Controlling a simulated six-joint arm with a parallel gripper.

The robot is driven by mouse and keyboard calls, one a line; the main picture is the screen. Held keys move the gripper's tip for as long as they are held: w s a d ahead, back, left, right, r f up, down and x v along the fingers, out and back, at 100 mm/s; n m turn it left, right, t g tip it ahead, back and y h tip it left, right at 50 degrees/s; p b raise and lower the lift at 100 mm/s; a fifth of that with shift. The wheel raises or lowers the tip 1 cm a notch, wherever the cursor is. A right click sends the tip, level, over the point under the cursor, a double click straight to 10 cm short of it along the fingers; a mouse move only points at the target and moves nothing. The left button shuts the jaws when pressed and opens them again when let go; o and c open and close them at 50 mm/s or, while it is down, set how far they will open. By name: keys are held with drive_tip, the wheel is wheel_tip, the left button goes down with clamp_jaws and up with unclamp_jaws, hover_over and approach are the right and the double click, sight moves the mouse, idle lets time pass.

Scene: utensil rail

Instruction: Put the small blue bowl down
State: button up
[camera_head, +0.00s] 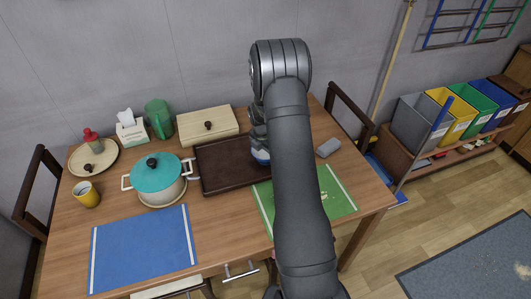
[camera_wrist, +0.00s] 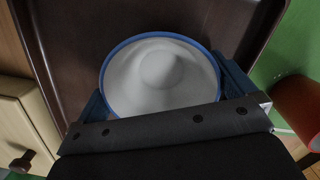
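The small blue bowl (camera_wrist: 160,75) has a blue rim and a pale inside, and it looks empty. It sits between the two fingers of my gripper (camera_wrist: 163,92), which touch or nearly touch its rim on both sides. The bowl is over the dark brown tray (camera_wrist: 62,35). In the head view only a bit of the bowl (camera_head: 262,156) shows beside my arm, at the right part of the tray (camera_head: 220,178). My arm hides the rest. I cannot tell whether the bowl's base touches the tray.
A teal-lidded pot (camera_head: 157,177) stands left of the tray, and a wooden drawer box (camera_head: 208,127) behind it. A green mat (camera_head: 335,190) lies at the right, a blue mat (camera_head: 143,248) front left.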

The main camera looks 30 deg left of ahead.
drive_tip(key=shift+r, duration=0.1)
wheel_tip(320, 180, up, 12)
drive_tip(key=s, duration=0.1)
drive_tip(key=shift+s+a, duration=0.2)
drive_tip(key=shift+a, duration=0.05)
drive_tip(key=f, duration=0.4)
drive_tip(key=w+f, duration=0.1)
drive_tip(key=f, duration=0.6)
drive_tip(key=shift+w+d+f, duration=0.15)
drive_tip(key=shift+d+f, duration=0.1)
drive_tip(key=shift+f, duration=0.15)
drive_tip(key=shift+w+r, duration=0.1)
drive_tip(key=shift+r, duration=1.3)
